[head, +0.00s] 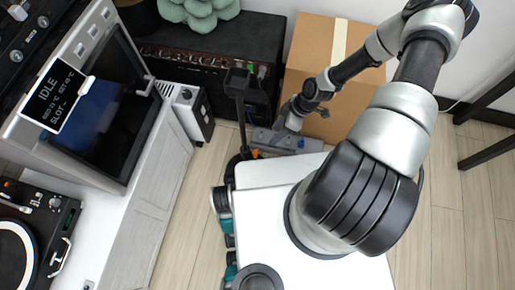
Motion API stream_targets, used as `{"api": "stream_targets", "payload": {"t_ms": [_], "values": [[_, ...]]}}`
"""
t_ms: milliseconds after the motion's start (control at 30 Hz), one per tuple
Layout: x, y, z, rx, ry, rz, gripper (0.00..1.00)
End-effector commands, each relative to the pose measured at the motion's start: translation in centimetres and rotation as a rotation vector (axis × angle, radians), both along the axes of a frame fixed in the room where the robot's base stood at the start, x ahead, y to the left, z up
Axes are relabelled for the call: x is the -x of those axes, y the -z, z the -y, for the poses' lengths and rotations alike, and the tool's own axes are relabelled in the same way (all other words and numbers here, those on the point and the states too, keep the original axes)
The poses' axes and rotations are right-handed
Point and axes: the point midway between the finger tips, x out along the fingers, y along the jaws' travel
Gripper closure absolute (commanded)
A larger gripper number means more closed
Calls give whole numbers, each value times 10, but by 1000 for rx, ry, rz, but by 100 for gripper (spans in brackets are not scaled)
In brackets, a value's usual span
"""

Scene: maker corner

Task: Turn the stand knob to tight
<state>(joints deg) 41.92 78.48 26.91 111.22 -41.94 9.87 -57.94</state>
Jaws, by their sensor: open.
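A black stand (239,92) rises in front of the dark amplifier, with a dark head at its top and a round dark base partly behind the white surface. A small orange part (255,153) shows low on the stand; I cannot tell whether it is the knob, nor how it is turned. My gripper (281,122) hangs at the end of my arm, to the right of the stand and apart from it in the picture. It is open and looks empty. Its fingertips are small and hard to make out against the grey item behind.
A grey item (262,138) with a blue spot lies beyond the white surface. A cardboard box (310,45) and the amplifier (185,55) stand behind. A white cabinet (150,215) with a screen machine (110,100) is left. Wooden floor (195,215) is clear between.

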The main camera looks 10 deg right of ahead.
Motion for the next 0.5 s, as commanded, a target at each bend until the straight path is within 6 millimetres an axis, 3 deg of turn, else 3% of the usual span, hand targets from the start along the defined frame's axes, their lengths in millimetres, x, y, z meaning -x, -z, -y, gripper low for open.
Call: {"api": "stream_targets", "payload": {"t_ms": [500], "values": [[5,103,-47,-1,-3,-4,52]]}}
